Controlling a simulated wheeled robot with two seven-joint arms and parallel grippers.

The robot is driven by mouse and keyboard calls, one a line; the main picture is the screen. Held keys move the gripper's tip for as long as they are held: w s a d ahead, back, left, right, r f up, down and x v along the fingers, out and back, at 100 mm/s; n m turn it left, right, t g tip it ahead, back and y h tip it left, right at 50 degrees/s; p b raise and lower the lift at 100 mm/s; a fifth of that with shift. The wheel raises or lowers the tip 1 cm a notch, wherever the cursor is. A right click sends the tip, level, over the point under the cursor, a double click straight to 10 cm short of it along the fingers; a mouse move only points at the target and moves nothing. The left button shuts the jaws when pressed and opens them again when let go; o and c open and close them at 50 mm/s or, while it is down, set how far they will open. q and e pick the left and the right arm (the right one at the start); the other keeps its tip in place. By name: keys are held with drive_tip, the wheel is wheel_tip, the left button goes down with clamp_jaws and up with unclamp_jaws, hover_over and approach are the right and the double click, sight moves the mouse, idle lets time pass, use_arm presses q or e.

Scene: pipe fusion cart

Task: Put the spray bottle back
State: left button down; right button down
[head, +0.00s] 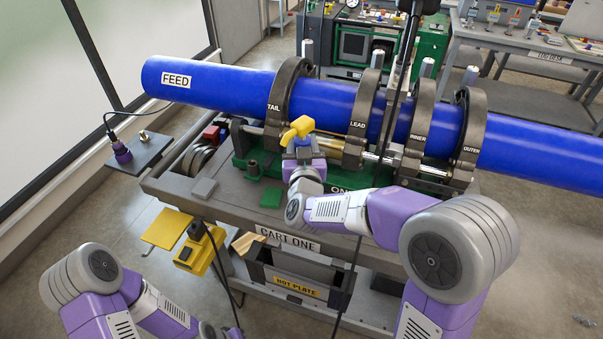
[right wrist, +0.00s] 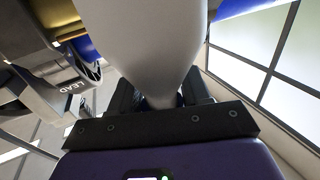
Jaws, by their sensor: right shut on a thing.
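The spray bottle shows its yellow spray head (head: 298,130) in the head view, over the cart's near edge of the green bed and in front of the blue pipe. Its pale body (right wrist: 145,45) fills the top middle of the right wrist view. My right gripper (right wrist: 160,98) is shut on the bottle's narrow part, one dark finger on each side. In the head view my right gripper (head: 303,158) is just below the spray head, and most of the bottle body is hidden. My left arm is at the lower left; its gripper is not visible.
The blue pipe (head: 225,83) lies in several dark clamps, including the TAIL clamp (head: 281,105). The cart (head: 190,190) has a yellow bracket (head: 205,250) on its left side and a hot plate slot (head: 296,286) below. A tool bench (head: 540,42) stands at the back right.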

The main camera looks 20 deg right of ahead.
wheel_tip(320, 180, down, 6)
drive_tip(key=shift+r+b, duration=0.1)
drive_tip(key=shift+b, duration=0.9)
drive_tip(key=c, duration=0.5)
unclamp_jaws()
drive_tip(key=shift+f, duration=0.2)
drive_tip(key=b+v, duration=0.3)
drive_tip(key=v, duration=0.8)
drive_tip(key=shift+s+b, duration=0.4)
